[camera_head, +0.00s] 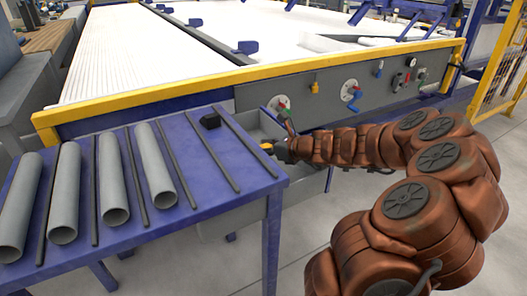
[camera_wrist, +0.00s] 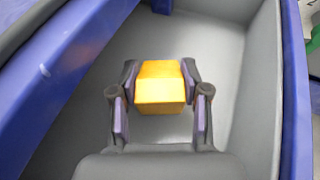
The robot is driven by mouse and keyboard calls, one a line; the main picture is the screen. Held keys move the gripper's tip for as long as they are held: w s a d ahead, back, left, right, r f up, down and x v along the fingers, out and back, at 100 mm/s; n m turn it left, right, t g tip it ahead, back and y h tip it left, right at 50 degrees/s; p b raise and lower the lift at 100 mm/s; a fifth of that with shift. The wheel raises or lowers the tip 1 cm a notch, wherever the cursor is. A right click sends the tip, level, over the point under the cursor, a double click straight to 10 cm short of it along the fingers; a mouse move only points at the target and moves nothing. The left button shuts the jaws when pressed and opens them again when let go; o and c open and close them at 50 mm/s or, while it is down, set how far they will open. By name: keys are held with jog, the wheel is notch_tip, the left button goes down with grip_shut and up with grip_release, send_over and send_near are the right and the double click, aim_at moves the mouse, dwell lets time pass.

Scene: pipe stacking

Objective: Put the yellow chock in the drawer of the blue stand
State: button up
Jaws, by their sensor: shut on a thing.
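The yellow chock (camera_wrist: 160,88) is between the two fingers of my gripper (camera_wrist: 160,108) in the wrist view. My gripper is shut on it. In the head view only a small yellow bit of the chock (camera_head: 266,146) shows by my gripper (camera_head: 275,149). The blue stand (camera_head: 225,190) has its grey drawer (camera_head: 262,125) open on its right side. In the wrist view the chock is over the inside of the drawer (camera_wrist: 215,50), between its walls. I cannot tell whether the chock touches the drawer floor.
Several grey pipes (camera_head: 155,165) lie on the stand's top between dark rods (camera_head: 170,165). A black chock (camera_head: 210,121) sits on the top near the back edge. A large machine with a yellow rail (camera_head: 250,75) stands behind. Floor at the right is clear.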

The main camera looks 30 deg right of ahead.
jog(key=shift+f, duration=0.7)
jog(key=o, duration=1.2)
jog(key=shift+r, duration=0.1)
jog(key=shift+r, duration=0.5)
jog(key=shift+p+v, duration=1.7)
jog(key=shift+v, duration=4.35)
jog(key=shift+r, duration=0.1)
